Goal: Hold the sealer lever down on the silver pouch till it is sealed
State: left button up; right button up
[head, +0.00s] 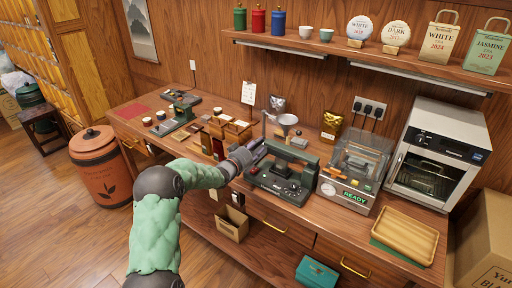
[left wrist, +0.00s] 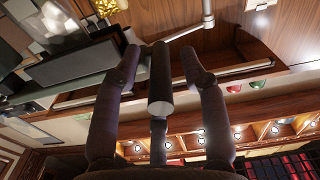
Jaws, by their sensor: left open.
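My left gripper (head: 243,157) reaches the left side of a dark bench machine (head: 278,182) with a long arm, which looks like the lever sealer. In the left wrist view my left gripper (left wrist: 160,65) has its two fingers apart. A dark round bar with a pale end (left wrist: 160,108), perhaps the lever's grip, lies between them with gaps on both sides. Whether any pouch lies in the machine's jaws is hidden. My right gripper is not in view.
A clear-lidded machine (head: 357,160) with a green READY display stands to the right, beside an oven (head: 440,150) and a wooden tray (head: 405,235). A gold pouch (head: 331,125) stands behind. Wooden racks (head: 228,130) and small tools crowd the counter left of the gripper.

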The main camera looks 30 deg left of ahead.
pick_arm(q)
grip_shut()
